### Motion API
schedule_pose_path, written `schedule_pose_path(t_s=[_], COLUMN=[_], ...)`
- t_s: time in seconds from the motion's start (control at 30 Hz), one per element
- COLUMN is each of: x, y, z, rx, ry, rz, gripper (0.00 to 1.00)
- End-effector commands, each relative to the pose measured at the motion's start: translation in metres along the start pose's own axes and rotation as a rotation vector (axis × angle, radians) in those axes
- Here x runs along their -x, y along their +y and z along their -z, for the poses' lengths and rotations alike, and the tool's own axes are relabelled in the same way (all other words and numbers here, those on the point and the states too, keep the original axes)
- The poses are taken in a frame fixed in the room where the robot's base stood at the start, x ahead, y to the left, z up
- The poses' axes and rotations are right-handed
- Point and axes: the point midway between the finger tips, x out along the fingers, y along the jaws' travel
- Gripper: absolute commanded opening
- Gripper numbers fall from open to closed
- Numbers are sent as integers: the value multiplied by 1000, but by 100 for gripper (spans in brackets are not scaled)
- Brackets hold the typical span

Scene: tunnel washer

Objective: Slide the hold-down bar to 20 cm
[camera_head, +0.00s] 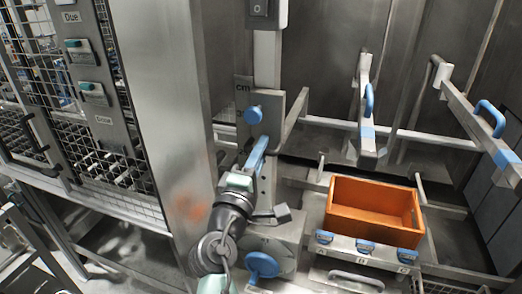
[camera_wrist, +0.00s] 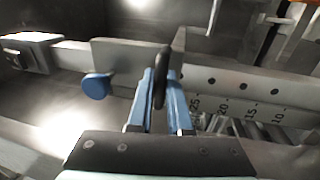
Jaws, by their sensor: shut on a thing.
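The hold-down bar's metal carriage (camera_head: 269,132) sits on an upright post marked "cm" in the head view. A blue round knob (camera_head: 254,113) projects from it. The carriage plate (camera_wrist: 117,52) and its blue knob (camera_wrist: 97,86) also show in the wrist view. My gripper (camera_head: 262,147) reaches up to the carriage from below. In the wrist view my gripper (camera_wrist: 161,78) is shut on a narrow dark handle (camera_wrist: 160,90) at the carriage. The scale (camera_wrist: 235,105) shows 25, 20, 15 and 10; the plate's near edge appears close to 25. The exact reading is unclear.
A lower blue knob (camera_head: 262,265) is near my arm. A mesh cabinet (camera_head: 105,165) stands at left.

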Motion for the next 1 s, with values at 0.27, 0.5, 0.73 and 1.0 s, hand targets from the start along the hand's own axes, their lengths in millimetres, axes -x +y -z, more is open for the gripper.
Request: schedule_pose_path(t_s=[0.27,0.5,0.73,1.0], x=[0,1,5,13], y=[0,-4,-27,-72], z=[0,0,0,0], rx=[0,0,1,1], ry=[1,1,1,0], rz=[1,1,6,7], gripper=[0,0,0,0])
